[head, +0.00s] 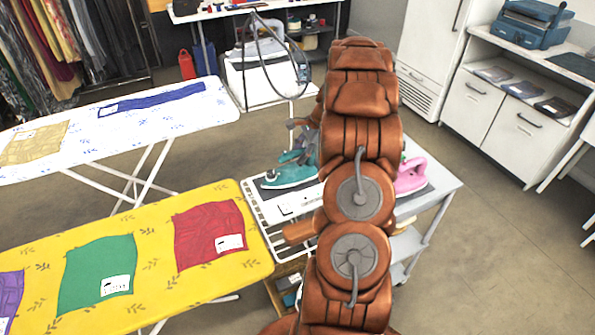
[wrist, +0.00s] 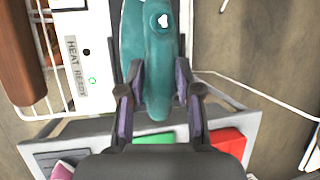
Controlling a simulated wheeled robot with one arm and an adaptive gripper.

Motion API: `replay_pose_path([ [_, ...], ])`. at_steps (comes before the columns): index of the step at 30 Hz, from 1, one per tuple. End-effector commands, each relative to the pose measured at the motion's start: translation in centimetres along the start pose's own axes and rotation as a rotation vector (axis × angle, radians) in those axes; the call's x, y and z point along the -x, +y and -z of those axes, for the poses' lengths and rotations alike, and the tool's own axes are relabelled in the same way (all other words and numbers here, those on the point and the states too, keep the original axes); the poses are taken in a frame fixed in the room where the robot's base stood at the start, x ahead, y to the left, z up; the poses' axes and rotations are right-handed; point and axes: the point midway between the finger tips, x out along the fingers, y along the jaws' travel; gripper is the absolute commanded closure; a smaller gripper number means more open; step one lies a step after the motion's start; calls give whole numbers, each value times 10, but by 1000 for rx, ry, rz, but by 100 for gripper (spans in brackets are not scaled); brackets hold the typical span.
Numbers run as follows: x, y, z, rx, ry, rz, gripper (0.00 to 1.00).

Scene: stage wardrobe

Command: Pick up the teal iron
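In the head view my gripper (head: 300,130) is mostly hidden by my arm.
A pink iron (head: 411,176) stands on the right of the cart (head: 440,182). A white "HEAT READY" panel (wrist: 75,60) and wire rack (wrist: 40,105) lie beside the teal iron. A yellow ironing board (head: 150,262) with cloths is at front left, a white one (head: 200,105) behind.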

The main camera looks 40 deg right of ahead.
Motion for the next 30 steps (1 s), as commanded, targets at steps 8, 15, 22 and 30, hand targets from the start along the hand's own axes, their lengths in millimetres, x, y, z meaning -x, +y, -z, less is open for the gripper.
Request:
replay_pose_path([
  [8, 0, 0, 0, 0, 0, 0, 98],
  [15, 0, 0, 0, 0, 0, 0, 100],
  [22, 2, 0, 0, 0, 1, 1, 100],
  [30, 19, -6, -7, 3, 3, 6, 100],
])
